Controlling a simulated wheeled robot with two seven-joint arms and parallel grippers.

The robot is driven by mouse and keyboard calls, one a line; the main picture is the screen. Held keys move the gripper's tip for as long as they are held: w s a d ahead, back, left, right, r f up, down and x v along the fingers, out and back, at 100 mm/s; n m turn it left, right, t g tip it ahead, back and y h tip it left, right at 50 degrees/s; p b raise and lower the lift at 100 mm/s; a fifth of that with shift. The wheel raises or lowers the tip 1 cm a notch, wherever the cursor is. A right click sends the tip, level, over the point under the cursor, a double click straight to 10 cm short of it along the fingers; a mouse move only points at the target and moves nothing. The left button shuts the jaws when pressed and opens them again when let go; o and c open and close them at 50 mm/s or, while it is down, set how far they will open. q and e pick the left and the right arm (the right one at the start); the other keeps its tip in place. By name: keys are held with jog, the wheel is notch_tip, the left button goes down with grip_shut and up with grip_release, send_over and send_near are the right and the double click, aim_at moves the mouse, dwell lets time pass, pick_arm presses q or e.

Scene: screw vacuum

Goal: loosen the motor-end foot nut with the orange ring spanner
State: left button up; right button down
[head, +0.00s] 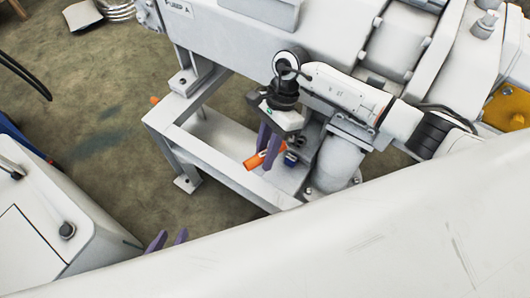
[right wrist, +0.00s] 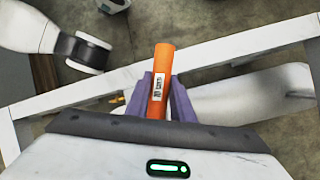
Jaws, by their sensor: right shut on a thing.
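My right gripper (head: 268,142) reaches down from the upper middle of the head view. Its purple fingers are shut on the orange ring spanner (head: 254,162), beside the white frame's foot area. In the right wrist view the orange handle (right wrist: 161,75), with a small printed label, stands up between the purple fingers (right wrist: 160,100). The spanner's ring end is not clearly seen. I cannot make out the motor-end foot nut; the gripper and machine parts cover that area. My left gripper (head: 167,240) shows only its two purple fingertips, apart and empty, above the large white surface at the bottom.
The white machine frame (head: 215,155) runs under the pump body. A grey cylinder (head: 334,165) stands close right of the spanner. A small orange item (head: 155,100) sits at the frame's left corner. A white cabinet (head: 50,225) stands lower left. Open floor (head: 95,120) lies left.

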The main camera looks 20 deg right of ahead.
jog(key=shift+f+b, duration=0.3)
jog(key=shift+b, duration=0.2)
dwell(0.3)
jog(key=shift+d+f+b, duration=0.1)
jog(key=shift+f+b, duration=0.4)
jog(key=shift+b, duration=0.05)
jog(key=shift+d, duration=0.1)
dwell(0.6)
